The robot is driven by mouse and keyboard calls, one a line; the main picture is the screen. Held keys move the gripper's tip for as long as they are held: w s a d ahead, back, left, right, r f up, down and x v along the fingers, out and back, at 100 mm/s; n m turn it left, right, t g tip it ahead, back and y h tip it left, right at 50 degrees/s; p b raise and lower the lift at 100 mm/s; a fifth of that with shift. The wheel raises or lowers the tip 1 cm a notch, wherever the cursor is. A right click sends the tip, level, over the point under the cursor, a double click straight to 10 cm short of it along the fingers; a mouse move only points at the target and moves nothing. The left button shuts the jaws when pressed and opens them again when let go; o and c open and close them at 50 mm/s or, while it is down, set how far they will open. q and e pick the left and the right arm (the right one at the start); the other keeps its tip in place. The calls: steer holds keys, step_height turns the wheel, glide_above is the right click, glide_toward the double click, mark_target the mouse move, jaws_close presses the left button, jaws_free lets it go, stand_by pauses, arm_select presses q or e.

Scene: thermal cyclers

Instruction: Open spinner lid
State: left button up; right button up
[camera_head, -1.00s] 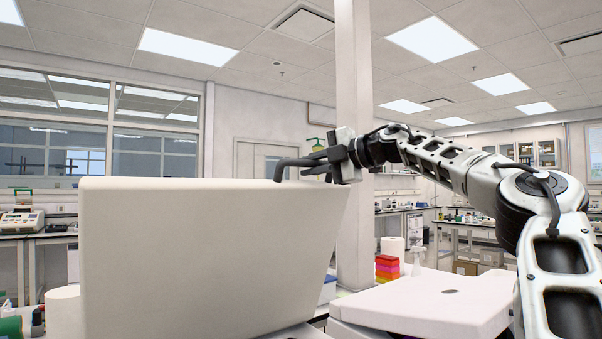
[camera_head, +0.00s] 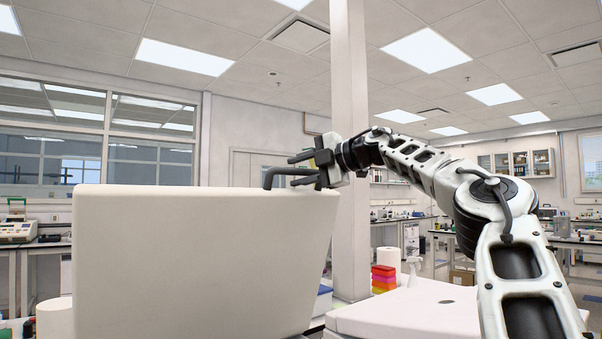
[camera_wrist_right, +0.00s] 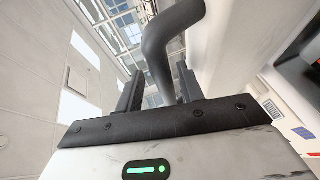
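The spinner lid (camera_head: 200,262) is a large off-white panel standing upright in the near left of the head view. A dark bent handle (camera_head: 270,176) rises from its top edge near the right end. It also shows as a thick dark tube in the right wrist view (camera_wrist_right: 170,30). My right gripper (camera_head: 302,168) is at this handle, above the lid's top right corner. Its fingers (camera_wrist_right: 160,88) are spread on either side of the handle, with gaps visible. What is behind and below the lid is hidden. My left gripper is not in view.
A white surface (camera_head: 425,312) lies to the right of the lid, under my right arm. Colored stacked boxes (camera_head: 384,277) and a paper roll (camera_head: 387,261) stand behind it. A pale pillar (camera_head: 350,120) rises behind the gripper.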

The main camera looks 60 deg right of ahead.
steer(key=shift+d+f, duration=0.1)
steer(key=shift+f, duration=0.05)
steer(key=shift+s, duration=0.3)
arm_select(q)
steer(key=b, duration=0.1)
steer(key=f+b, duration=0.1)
steer(key=b, duration=0.1)
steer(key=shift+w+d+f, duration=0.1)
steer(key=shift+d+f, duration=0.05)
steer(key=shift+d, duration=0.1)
arm_select(e)
steer(key=v, duration=1.5)
steer(key=shift+s+r, duration=0.2)
steer(key=shift+r, duration=0.05)
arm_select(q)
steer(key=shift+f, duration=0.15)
